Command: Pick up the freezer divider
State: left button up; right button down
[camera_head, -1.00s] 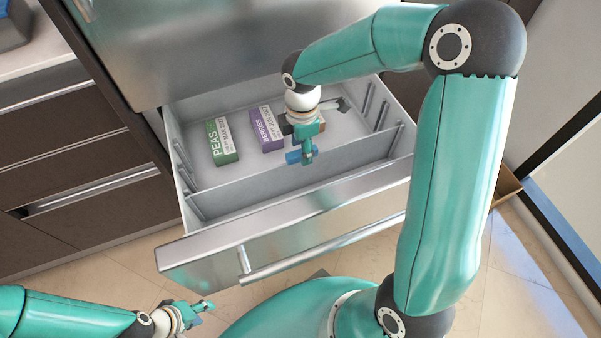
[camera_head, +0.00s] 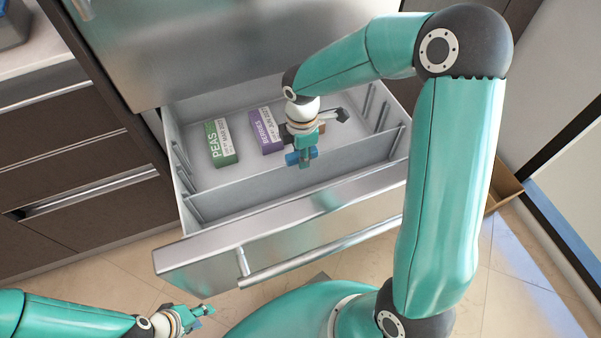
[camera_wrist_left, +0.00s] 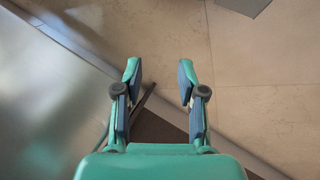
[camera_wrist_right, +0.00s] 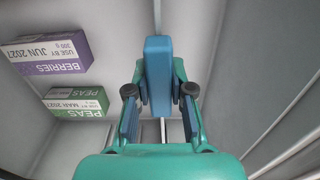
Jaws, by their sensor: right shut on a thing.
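The freezer divider (camera_head: 250,188) is a long grey panel standing across the open freezer drawer, with a blue grip piece (camera_head: 301,157) at the middle of its top edge. In the right wrist view the blue grip piece (camera_wrist_right: 157,70) lies between my fingertips, with the divider's thin edge beyond it. My right gripper (camera_wrist_right: 157,90) is shut on this piece; in the head view it (camera_head: 304,150) is over the divider's middle. The divider still stands within the drawer walls. My left gripper (camera_wrist_left: 159,78) is open and empty above the floor, in front of the drawer; it also shows in the head view (camera_head: 205,311).
The freezer drawer (camera_head: 200,262) is pulled out, with a bar handle along its front. Behind the divider lie a green PEAS box (camera_head: 221,143) and a purple BERRIES box (camera_head: 265,131). Dark cabinets (camera_head: 80,185) stand at left; a brown box (camera_head: 504,190) is at right.

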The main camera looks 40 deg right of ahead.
jog(key=shift+r, duration=0.1)
notch_tip(320, 180, up, 46)
jog(key=p, duration=2.8)
jog(key=shift+w, duration=0.15)
dwell(0.3)
jog(key=shift+w, duration=0.1)
dwell(0.3)
